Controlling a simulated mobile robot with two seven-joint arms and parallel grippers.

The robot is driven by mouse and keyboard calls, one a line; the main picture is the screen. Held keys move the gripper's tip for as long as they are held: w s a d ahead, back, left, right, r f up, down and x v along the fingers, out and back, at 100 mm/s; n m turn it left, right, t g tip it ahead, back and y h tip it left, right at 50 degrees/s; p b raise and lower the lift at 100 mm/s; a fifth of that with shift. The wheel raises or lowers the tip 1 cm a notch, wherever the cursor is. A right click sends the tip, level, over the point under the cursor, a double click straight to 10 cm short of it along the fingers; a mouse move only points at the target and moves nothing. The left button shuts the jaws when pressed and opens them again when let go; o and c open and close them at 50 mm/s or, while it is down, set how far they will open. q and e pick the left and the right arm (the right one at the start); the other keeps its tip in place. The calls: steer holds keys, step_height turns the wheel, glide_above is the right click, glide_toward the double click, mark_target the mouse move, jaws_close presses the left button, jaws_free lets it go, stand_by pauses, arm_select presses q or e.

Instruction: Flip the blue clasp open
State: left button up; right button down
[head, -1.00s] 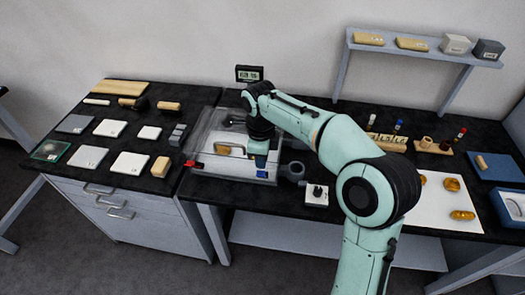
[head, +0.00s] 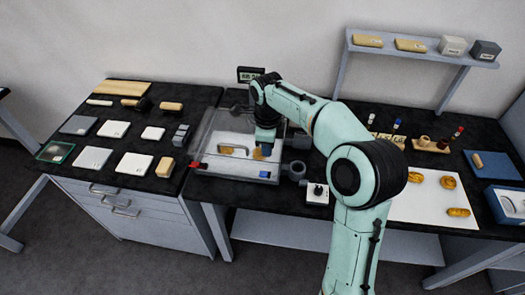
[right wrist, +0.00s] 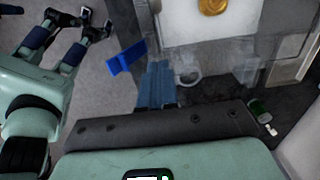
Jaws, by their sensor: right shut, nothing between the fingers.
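The blue clasp (head: 264,174) sits on the front side of a clear-walled case (head: 225,170), toward its right end. In the right wrist view the blue clasp (right wrist: 126,57) shows as an angled piece standing out at the case's edge; whether it is fastened I cannot tell. My right gripper (head: 265,149) is over the case's right part, behind the clasp in the head view. Its blue fingers (right wrist: 156,85) are shut with nothing between them, close to the clasp but apart from it.
A red clasp (head: 195,166) is at the case's front left. A golden fragment (right wrist: 212,5) lies on a pale surface inside. A white box with a black knob (head: 317,193) stands to the right. Blocks and tiles cover the left bench.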

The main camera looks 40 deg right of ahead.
steer(key=r, duration=0.1)
steer(key=w+r, duration=0.1)
steer(key=r, duration=0.1)
steer(key=shift+w+a+r, duration=0.2)
steer(key=shift+w+r, duration=0.2)
step_height(320, 180, up, 6)
glide_above(265, 163)
arm_select(q)
steer(key=w+r, duration=0.1)
steer(key=w+r+p, duration=0.1)
steer(key=w, duration=0.1)
steer(key=shift+a+r, duration=0.15)
steer(key=shift+r, duration=0.05)
arm_select(e)
steer(key=shift+r, duration=0.25)
arm_select(q)
steer(key=shift+s, duration=0.1)
